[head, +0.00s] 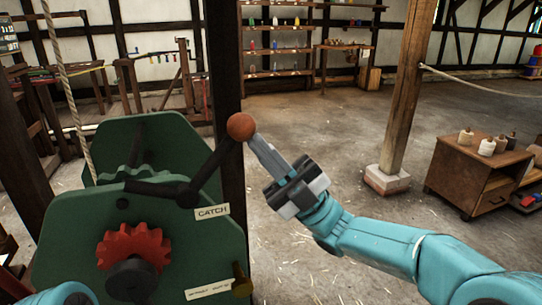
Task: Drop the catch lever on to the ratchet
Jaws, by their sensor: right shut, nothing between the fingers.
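The catch lever (214,166) is black, with a round orange-brown knob on top. It slants up to the right from a pivot on the green machine housing, above a "CATCH" label (212,212). Its dark arm reaches left from the pivot along the housing's top. A dark green toothed wheel (150,166) shows between the housing plates; whether the arm touches its teeth is not clear. A red toothed gear (133,246) sits on the front. My right gripper (259,146) is shut and empty, its tips at the knob's right side. My left gripper is out of view.
A rope (68,90) hangs down to the machine at left. A dark post (227,80) stands right behind the lever. A wooden post (408,90) and a cabinet with spools (476,176) stand to the right. The floor between is open.

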